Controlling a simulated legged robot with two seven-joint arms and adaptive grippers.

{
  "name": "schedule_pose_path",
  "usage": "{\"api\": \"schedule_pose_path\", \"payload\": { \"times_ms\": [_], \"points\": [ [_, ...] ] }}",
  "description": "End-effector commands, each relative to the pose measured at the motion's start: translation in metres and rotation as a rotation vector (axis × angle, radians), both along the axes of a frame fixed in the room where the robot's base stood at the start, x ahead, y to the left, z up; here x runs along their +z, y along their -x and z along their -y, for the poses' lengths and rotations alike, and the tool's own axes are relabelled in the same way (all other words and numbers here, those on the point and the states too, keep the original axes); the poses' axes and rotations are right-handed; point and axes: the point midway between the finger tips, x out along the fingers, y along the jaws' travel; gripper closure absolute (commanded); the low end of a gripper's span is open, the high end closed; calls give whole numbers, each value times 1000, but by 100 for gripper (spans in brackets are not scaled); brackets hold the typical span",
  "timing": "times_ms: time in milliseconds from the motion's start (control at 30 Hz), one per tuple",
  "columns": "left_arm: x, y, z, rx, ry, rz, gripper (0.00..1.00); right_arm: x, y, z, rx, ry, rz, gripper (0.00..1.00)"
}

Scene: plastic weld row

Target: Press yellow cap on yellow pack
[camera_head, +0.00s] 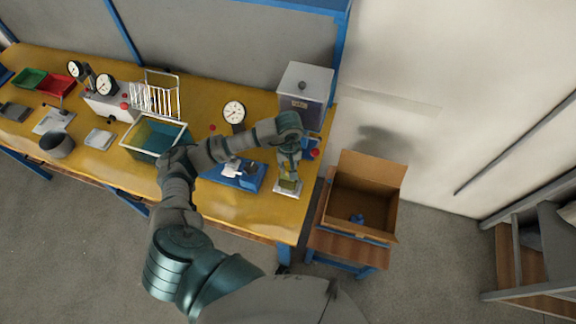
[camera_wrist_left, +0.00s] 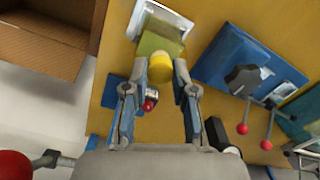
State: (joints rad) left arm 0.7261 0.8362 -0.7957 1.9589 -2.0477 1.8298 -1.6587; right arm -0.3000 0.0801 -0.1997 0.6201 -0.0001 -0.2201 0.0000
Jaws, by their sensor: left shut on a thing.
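My left gripper (camera_head: 289,166) points down at the right end of the yellow bench. It is shut on the yellow cap (camera_wrist_left: 160,67), which sits between its two fingertips in the left wrist view (camera_wrist_left: 161,72). The olive-yellow pack (camera_wrist_left: 161,42) is directly beyond the cap, in line with the fingers. It also shows just below the gripper in the head view (camera_head: 290,186). The pack stands on a pale metal plate (camera_head: 281,190). The cap overlaps the pack's near end; I cannot tell whether it is seated. My right gripper is not in view.
A blue fixture (camera_head: 242,181) with red-knobbed levers (camera_wrist_left: 267,144) is left of the pack. A grey lidded box (camera_head: 305,83) and a dial gauge (camera_head: 234,111) stand behind. A teal bin (camera_head: 153,139) lies further left. An open cardboard box (camera_head: 372,168) is right, beyond the bench edge.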

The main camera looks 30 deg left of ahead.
Motion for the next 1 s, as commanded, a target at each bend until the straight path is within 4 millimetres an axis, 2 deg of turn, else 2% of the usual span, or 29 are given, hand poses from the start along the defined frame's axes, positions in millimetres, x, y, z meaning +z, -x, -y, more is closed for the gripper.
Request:
{"api": "schedule_pose_path", "payload": {
  "times_ms": [1000],
  "points": [
    [0,0,0,0,0,0,84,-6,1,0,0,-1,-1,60]
  ]
}}
